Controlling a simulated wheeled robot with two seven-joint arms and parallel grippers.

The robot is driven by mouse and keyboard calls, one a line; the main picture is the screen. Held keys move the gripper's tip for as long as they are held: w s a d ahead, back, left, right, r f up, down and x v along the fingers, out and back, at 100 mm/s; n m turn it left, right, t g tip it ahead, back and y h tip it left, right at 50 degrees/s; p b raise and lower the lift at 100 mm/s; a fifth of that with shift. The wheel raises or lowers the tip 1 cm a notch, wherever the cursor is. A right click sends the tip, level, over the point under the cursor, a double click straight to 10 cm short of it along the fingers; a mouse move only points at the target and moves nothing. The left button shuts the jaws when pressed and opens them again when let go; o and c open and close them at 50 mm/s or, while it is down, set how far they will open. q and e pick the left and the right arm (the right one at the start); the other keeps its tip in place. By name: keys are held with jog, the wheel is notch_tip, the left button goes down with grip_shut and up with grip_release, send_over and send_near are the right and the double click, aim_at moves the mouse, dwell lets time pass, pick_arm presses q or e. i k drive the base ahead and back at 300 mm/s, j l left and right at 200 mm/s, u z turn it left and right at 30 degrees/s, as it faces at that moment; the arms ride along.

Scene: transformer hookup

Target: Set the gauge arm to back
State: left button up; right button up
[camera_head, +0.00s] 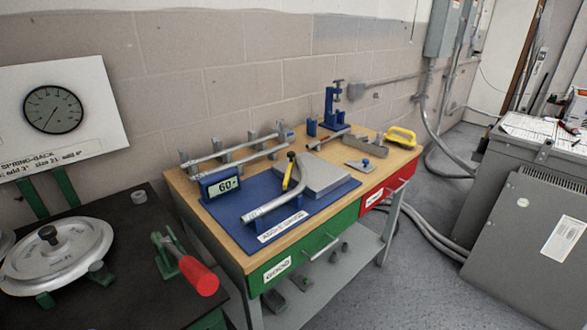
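An angle gauge with a blue base plate (232,222) lies on the wooden workbench. Its small display (222,187) reads about 60. A yellow-and-black arm (289,171) stands tilted near the middle of the base; it looks like the gauge arm. A grey metal pipe (275,203) lies across the base just in front of the arm, and a grey block (322,177) is to its right. The pipe's contact with the arm is too small to tell. Neither of my grippers is in view.
Straight pipes (238,155) rest on a rack behind the gauge. A blue vise (333,108) and a yellow-handled tool (401,137) are at the back right. A bender with a round wheel (58,252) and red handle (200,276) stands left. A grey cabinet (530,230) is right.

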aim_at(291, 155)
jog(key=i+l+u, duration=0.5)
jog(key=l+u, duration=0.3)
jog(key=l, duration=0.15)
jog(key=i+l+u, duration=0.25)
jog(key=l, duration=0.15)
jog(key=l+u, duration=0.25)
jog(key=l, duration=0.15)
